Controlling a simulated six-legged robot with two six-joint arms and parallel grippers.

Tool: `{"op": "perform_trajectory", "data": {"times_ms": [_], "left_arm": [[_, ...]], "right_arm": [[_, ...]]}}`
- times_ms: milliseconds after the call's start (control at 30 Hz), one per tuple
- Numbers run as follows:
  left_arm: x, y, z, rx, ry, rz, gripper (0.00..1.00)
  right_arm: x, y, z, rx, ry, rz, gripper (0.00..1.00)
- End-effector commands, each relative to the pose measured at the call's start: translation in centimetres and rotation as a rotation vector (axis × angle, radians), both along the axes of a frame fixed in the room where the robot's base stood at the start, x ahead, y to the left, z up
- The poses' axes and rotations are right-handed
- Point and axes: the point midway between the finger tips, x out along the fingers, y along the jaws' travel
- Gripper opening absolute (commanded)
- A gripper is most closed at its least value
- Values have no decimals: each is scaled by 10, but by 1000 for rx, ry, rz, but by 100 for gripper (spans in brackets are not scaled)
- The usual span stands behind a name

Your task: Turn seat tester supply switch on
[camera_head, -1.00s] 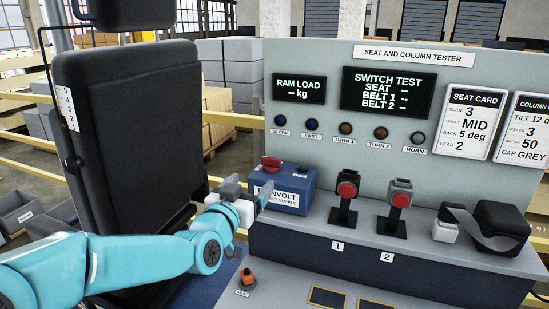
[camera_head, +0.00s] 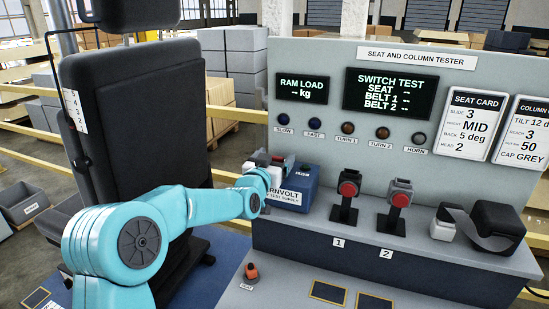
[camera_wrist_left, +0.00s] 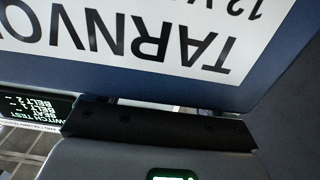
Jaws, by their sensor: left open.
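The blue supply box (camera_head: 309,187) with a white TARNVOLT label stands on the left end of the grey bench. A red part (camera_head: 278,160) and a dark part (camera_head: 303,168) show on its top. I cannot make out a switch or its position. My left gripper (camera_head: 267,168) is open at the box's left front, partly covering it. In the left wrist view the label of the box (camera_wrist_left: 130,35) fills the top, upside down and very close. Whether the gripper touches the box I cannot tell. My right gripper is not in view.
The tester panel (camera_head: 460,85) stands behind the box with lit screens. Two black stands with red buttons (camera_head: 349,189) are to the right of the box. A black seat (camera_head: 130,120) rises at the left. An orange knob (camera_head: 251,271) sits on the lower front surface.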

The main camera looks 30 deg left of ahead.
Motion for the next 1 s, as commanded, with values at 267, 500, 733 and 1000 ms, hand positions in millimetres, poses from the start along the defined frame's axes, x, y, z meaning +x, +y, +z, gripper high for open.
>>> {"op": "perform_trajectory", "data": {"times_ms": [267,500,733,1000], "left_arm": [[-1,0,0,0,0,0,30],[-1,0,0,1,-1,-18,30],[-1,2,0,2,-1,-105,30],[-1,3,9,0,3,-294,30]], "right_arm": [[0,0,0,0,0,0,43],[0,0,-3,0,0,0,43],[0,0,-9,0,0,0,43],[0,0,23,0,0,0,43]]}}
